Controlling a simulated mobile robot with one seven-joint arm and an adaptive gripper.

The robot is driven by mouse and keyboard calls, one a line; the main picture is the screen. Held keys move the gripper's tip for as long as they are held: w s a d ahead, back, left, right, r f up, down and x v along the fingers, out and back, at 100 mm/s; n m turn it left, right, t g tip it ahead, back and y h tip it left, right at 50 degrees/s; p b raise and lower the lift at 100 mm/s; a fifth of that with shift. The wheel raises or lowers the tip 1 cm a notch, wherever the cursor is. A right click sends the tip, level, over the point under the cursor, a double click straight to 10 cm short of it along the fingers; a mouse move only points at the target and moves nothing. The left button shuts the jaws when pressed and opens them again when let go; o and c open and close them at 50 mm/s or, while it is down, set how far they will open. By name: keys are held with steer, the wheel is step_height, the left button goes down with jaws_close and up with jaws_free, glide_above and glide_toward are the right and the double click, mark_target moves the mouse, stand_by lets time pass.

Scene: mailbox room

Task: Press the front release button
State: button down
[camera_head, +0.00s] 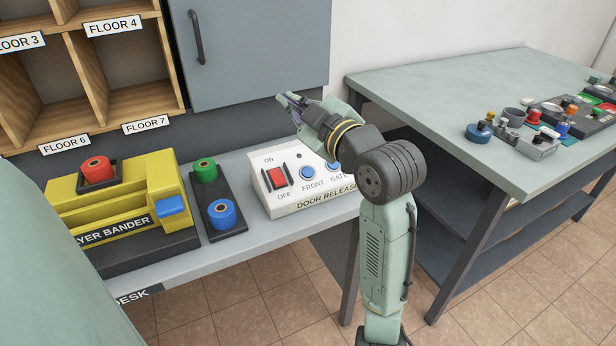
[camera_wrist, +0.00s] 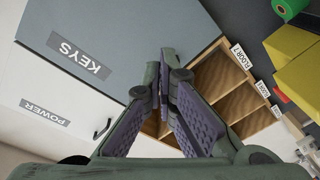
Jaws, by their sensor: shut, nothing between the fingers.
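The door release box (camera_head: 292,189) is a white box with a sloped face on the desk. It has a red ON/OFF switch (camera_head: 277,177) at left, a blue front release button (camera_head: 307,173) above the label FRONT, and another blue button (camera_head: 333,166) above the label GATE, partly hidden by my arm. My gripper (camera_head: 285,99) is shut and empty, raised above and behind the box. In the wrist view the fingers (camera_wrist: 161,75) meet at their tips and point toward a grey cabinet and wooden pigeonholes; the box is not seen there.
A yellow bander (camera_head: 113,205) and a stand with green and blue rolls (camera_head: 221,213) sit left of the box. A grey cabinet (camera_head: 255,50) is behind. A green table (camera_head: 440,100) with small items stands at right.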

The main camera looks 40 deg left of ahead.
mark_target(308, 172)
steer(key=w+d+f+n+g+h, duration=0.1)
steer(key=w+d+f+n+h, duration=0.1)
steer(key=f, duration=0.5)
steer(key=shift+w+d+f+g+h, duration=0.15)
steer(key=shift+d+f+g+h, duration=0.35)
steer(key=shift+d, duration=0.6)
steer(key=shift+b, duration=0.35)
steer(key=a+f+b, duration=0.1)
steer(key=f+b, duration=0.1)
steer(key=w+a+f+b, duration=0.1)
steer(key=f+b, duration=0.1)
steer(key=f, duration=0.1)
steer(key=a+f+b, duration=0.1)
steer(key=f, duration=0.1)
steer(key=shift+w+a+f+b, duration=0.25)
steer(key=shift+a+b, duration=0.1)
steer(key=shift+b, duration=0.05)
steer(key=shift+w+a+f+b, duration=0.1)
steer(key=shift+a+f+b, duration=0.1)
steer(key=shift+f+b, duration=0.15)
steer(key=shift+a+f, duration=0.15)
steer(key=shift+f, duration=0.25)
stand_by(0.3)
steer(key=shift+r, duration=0.1)
steer(key=shift+d+r+p, duration=0.35)
steer(key=shift+r, duration=0.3)
